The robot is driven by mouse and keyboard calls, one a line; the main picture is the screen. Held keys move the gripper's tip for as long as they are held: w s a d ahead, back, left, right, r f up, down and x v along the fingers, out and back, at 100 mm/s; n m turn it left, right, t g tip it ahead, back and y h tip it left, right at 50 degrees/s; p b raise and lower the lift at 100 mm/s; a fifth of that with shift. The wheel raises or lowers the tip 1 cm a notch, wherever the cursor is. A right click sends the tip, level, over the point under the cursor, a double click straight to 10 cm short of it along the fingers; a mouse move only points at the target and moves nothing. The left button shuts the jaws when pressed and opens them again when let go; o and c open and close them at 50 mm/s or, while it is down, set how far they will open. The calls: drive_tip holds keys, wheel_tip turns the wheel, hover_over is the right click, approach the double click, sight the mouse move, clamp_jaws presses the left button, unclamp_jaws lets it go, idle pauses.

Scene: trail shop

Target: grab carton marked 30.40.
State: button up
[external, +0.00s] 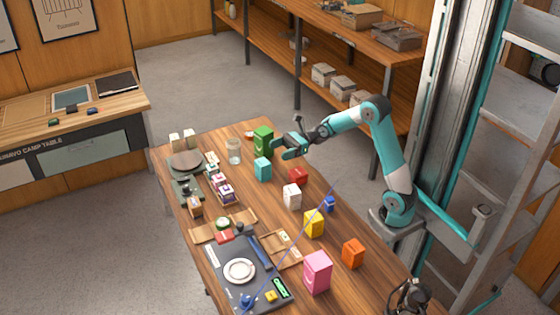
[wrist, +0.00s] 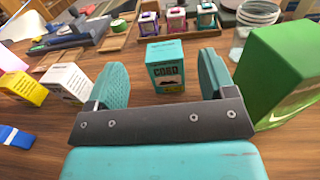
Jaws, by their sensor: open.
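Several coloured cartons stand on the wooden table; I cannot read 30.40 on any of them. A teal carton (external: 263,169) stands just ahead of my gripper (external: 284,147). In the wrist view the teal carton (wrist: 166,66), with a label that seems to read CORD, shows between the two fingers, beyond them and apart. My gripper is open and empty. A green carton (external: 263,140) stands close by and fills the right side of the wrist view (wrist: 283,75). White (external: 292,197), red (external: 298,177), yellow (external: 314,224), blue (external: 329,204), orange (external: 353,254) and pink (external: 317,273) cartons stand nearer.
A glass jar (external: 234,152) stands left of the teal carton. A rack of small boxes (external: 222,187) and a dark scale (external: 186,185) line the left edge. A dark mat with a white dish (external: 240,271) lies at the near end. Bare wood surrounds the teal carton.

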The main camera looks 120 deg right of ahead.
wheel_tip(320, 180, up, 11)
drive_tip(key=w+a+n+g+y+p, duration=0.3)
drive_tip(key=w+a+n+y+p, duration=0.15)
drive_tip(key=w+a+p, duration=0.45)
drive_tip(key=n+g+y+p, duration=0.8)
drive_tip(key=n+g+p, duration=0.6)
drive_tip(key=p, duration=0.6)
hover_over(352, 244)
drive_tip(key=d, duration=0.2)
drive_tip(key=m+g, duration=0.1)
drive_tip(key=shift+g+h, duration=0.25)
drive_tip(key=shift+g, duration=0.15)
drive_tip(key=f+b, duration=0.2)
drive_tip(key=f, duration=1)
drive_tip(key=shift+a+f, duration=0.15)
drive_tip(key=shift+a, duration=0.05)
drive_tip(key=shift+f+x, duration=0.25)
drive_tip(key=shift+x, duration=1.3)
drive_tip(key=shift+d, duration=0.1)
